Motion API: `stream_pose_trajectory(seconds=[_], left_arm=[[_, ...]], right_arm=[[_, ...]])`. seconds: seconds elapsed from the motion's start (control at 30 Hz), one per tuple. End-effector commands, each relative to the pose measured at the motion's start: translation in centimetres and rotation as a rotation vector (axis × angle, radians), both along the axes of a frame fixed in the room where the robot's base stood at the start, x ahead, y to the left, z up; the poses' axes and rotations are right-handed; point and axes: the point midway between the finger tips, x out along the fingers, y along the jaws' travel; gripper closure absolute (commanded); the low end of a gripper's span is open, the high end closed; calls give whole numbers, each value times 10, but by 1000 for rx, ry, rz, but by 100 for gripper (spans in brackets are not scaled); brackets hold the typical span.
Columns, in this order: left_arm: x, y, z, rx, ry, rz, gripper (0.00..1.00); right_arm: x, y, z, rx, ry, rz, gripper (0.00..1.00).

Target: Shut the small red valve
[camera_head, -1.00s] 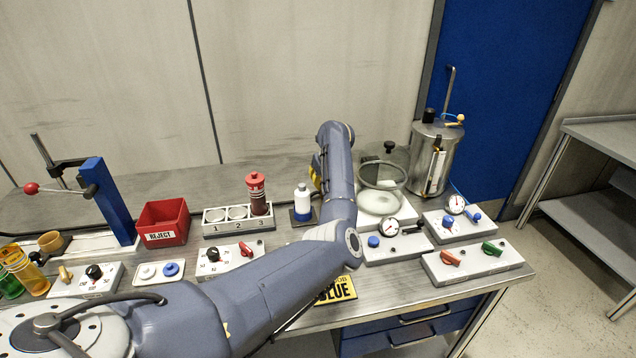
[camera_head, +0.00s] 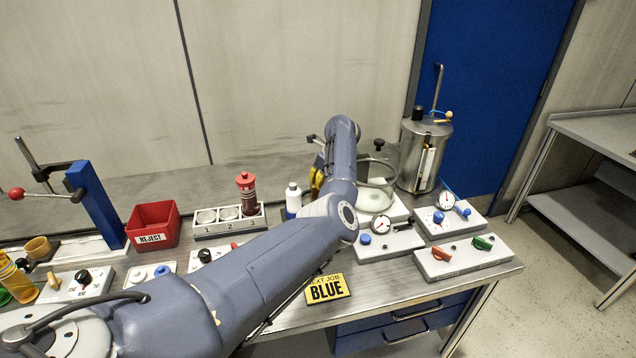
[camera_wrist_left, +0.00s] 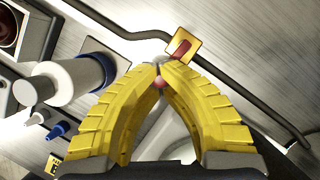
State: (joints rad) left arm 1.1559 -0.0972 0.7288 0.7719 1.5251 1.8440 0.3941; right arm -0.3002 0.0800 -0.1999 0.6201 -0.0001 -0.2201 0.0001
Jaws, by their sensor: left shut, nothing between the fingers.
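In the left wrist view a small red lever on a yellow square plate (camera_wrist_left: 182,46) sits beside a dark pipe, just beyond my fingertips. A small pinkish-red rounded piece (camera_wrist_left: 159,82) shows just below the fingertips; I cannot tell what it belongs to. My left gripper (camera_wrist_left: 160,68) has its yellow fingers shut, tips together and empty. In the head view the gripper is mostly hidden behind my arm, near the bench's back. A red knob (camera_head: 441,254) sits on the right white box, beside a green knob (camera_head: 483,243). My right gripper is not in view.
A white bottle (camera_head: 293,200) stands close left of my gripper, also in the wrist view (camera_wrist_left: 72,84). A glass vessel (camera_head: 377,172) and gauge boxes are to the right. A rack with a red bottle (camera_head: 246,192) and a red bin (camera_head: 153,225) are to the left.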

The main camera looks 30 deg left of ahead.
Motion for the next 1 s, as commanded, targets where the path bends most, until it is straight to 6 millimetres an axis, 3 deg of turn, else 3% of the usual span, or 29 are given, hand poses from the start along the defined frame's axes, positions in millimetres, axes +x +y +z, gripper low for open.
stream_pose_trajectory(seconds=[0.27, 0.6, 1.0], left_arm=[[-1, -2, -3, -5, 3, -1, 100], [0, -1, -1, -2, 2, -1, 58], [1, 0, 9, 0, -2, -1, 57]], right_arm=[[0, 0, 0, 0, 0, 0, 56], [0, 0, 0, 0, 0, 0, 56], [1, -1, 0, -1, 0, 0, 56]])
